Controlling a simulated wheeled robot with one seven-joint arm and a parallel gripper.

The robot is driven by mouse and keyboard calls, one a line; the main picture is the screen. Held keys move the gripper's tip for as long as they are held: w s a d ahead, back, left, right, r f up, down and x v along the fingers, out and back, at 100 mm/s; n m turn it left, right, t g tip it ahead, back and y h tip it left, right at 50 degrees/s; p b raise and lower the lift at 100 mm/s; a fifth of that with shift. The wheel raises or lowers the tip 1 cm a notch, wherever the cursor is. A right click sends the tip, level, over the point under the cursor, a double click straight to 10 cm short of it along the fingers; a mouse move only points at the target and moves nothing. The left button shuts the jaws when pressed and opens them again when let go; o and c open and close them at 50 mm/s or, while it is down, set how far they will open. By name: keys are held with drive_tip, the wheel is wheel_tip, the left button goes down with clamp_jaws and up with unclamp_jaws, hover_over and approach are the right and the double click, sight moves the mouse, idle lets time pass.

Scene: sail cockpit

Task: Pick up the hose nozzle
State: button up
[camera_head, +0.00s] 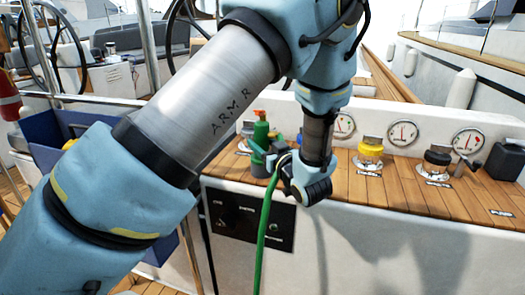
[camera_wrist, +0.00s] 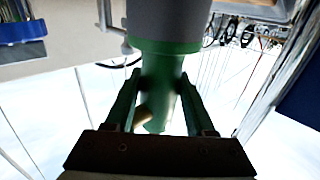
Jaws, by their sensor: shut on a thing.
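In the wrist view my gripper (camera_wrist: 160,82) has a finger on each side of the nozzle's green body (camera_wrist: 163,66), which has a wide grey part at the top of the picture. The fingers are shut on it. My wrist hides part of the nozzle and hose in the head view, so I cannot tell whether it touches the ledge.
The wooden ledge (camera_head: 400,195) carries a yellow-topped fitting (camera_head: 370,150), a black-topped fitting (camera_head: 437,160) and a black box (camera_head: 504,160). Round gauges (camera_head: 403,133) line the wall behind. A dark switch panel (camera_head: 238,222) is below. A blue bin (camera_head: 60,150) is at left.

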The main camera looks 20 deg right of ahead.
clamp_jaws()
wheel_tip(320, 180, up, 12)
drive_tip(key=shift+f+p, duration=0.25)
drive_tip(key=shift+p, duration=0.45)
drive_tip(key=shift+r+p, duration=0.75)
drive_tip(key=shift+r, duration=0.1)
drive_tip(key=shift+f, duration=0.1)
